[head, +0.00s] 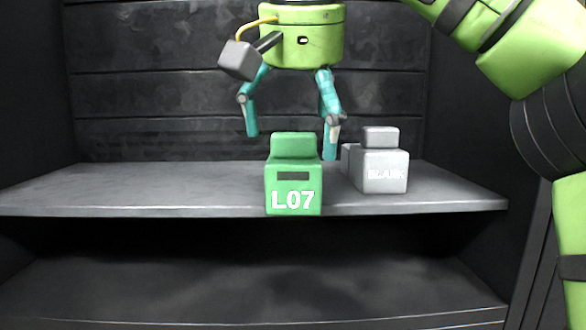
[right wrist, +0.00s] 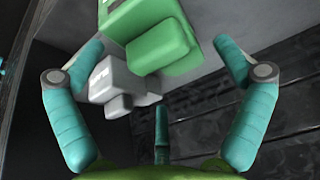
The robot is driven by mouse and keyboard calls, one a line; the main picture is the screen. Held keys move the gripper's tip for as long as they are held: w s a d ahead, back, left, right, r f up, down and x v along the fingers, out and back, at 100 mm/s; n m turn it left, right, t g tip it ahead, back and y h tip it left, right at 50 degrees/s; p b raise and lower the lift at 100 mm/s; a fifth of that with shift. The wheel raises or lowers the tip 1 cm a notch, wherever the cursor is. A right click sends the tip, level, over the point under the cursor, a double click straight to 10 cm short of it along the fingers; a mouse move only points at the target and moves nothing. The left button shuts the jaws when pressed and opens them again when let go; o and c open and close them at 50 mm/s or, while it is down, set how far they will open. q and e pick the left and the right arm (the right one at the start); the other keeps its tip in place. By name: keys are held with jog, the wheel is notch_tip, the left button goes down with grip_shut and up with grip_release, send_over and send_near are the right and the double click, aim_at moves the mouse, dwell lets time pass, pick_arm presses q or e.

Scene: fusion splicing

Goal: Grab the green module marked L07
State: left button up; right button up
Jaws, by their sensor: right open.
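The green module marked L07 (head: 293,180) stands upright at the front edge of the grey shelf, near its middle. It also shows in the right wrist view (right wrist: 165,45), at the top between the fingers. My right gripper (head: 292,138) is above and behind the module in the head view, pointing down with its teal fingers spread. The gripper is open and empty, and its fingers appear apart from the module. In the right wrist view the open fingers (right wrist: 170,68) frame the module. My left gripper is not in view.
A grey module marked BLANK (head: 385,172) stands just right of the green one, with another grey block (head: 348,158) partly hidden behind it. The shelf (head: 130,192) is clear on the left. Dark walls enclose the shelf, and a lower shelf (head: 200,290) lies empty below.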

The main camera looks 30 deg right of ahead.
aim_at(305, 162)
jog(key=shift+s+f, duration=0.2)
jog(key=shift+f, duration=0.4)
jog(key=shift+s+f, duration=0.2)
jog(key=shift+f, duration=0.4)
jog(key=shift+w+d+f, duration=0.25)
jog(key=shift+w+f, duration=0.15)
jog(key=shift+f, duration=0.25)
jog(key=shift+w+d+f, duration=0.25)
jog(key=shift+w+f, duration=0.15)
jog(key=shift+f, duration=0.2)
jog(key=shift+w+d+f, duration=0.2)
jog(key=shift+w+f, duration=0.2)
jog(key=shift+f, duration=0.1)
jog(key=shift+s+a+r, duration=0.1)
jog(key=shift+s, duration=0.05)
jog(key=shift+s+a, duration=0.1)
jog(key=shift+s, duration=0.1)
jog(key=c, duration=1.1)
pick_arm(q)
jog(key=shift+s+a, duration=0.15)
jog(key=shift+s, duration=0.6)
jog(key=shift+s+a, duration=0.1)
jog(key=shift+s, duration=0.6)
pick_arm(e)
jog(key=shift+c, duration=0.3)
